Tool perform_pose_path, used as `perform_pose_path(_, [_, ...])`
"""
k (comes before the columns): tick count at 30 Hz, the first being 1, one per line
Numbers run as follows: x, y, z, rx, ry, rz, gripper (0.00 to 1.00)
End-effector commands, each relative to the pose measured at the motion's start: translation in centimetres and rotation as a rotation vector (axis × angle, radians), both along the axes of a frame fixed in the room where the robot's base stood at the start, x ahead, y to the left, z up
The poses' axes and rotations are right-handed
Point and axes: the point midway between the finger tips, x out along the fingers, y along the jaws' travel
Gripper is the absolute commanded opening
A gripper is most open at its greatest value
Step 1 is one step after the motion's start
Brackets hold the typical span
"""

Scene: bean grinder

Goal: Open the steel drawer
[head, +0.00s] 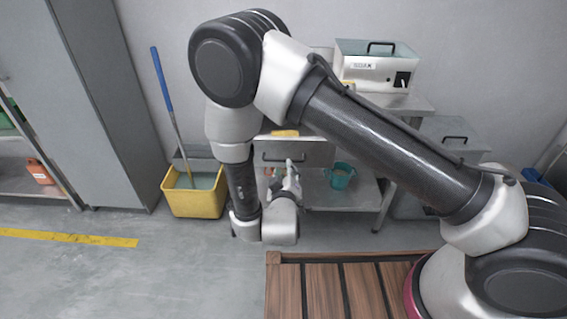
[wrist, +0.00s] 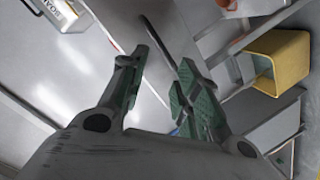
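The steel drawer (head: 312,155) is set under the top of the metal bench, its front facing me. Its dark bar handle (head: 276,158) shows beside my gripper (head: 292,170), which partly covers the drawer front. In the wrist view, my gripper (wrist: 162,62) has its two green-padded fingers spread apart with nothing held. A dark bar (wrist: 158,42), which looks like the handle, lies across a grey steel face beyond and between the fingertips. I cannot tell how close the fingers are to it. The drawer looks shut.
A labelled steel box (head: 375,68) stands on the bench. A yellow bucket (head: 194,203) with a blue-handled mop (head: 162,85) is left of the bench. A green bucket (head: 340,176) sits on the lower shelf. Open floor (head: 150,270) lies at the lower left.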

Motion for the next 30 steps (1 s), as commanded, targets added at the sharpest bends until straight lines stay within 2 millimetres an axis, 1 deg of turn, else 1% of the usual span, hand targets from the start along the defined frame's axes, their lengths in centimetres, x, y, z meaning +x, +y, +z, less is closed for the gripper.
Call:
perform_pose_path(3, [0.1, 0.0, -0.7, 0.286, -0.017, -0.063, 0.32])
perform_pose_path(8, [0.3, 0.2, -1.3, 0.695, -0.04, -0.151, 0.32])
perform_pose_path(9, [0.3, 0.3, -1.4, 0.798, -0.046, -0.173, 0.32])
perform_pose_path(14, [0.5, 0.6, -1.6, 1.213, -0.069, -0.258, 0.32])
perform_pose_path(18, [0.7, 0.9, -1.5, 1.581, -0.087, -0.33, 0.32])
perform_pose_path(21, [0.8, 1.1, -1.4, 1.817, -0.096, -0.377, 0.32])
perform_pose_path(25, [0.8, 1.1, -1.4, 2.049, -0.104, -0.425, 0.32])
perform_pose_path(27, [0.8, 1.1, -1.4, 2.132, -0.107, -0.443, 0.32])
perform_pose_path(30, [0.8, 1.1, -1.4, 2.2, -0.109, -0.459, 0.32])
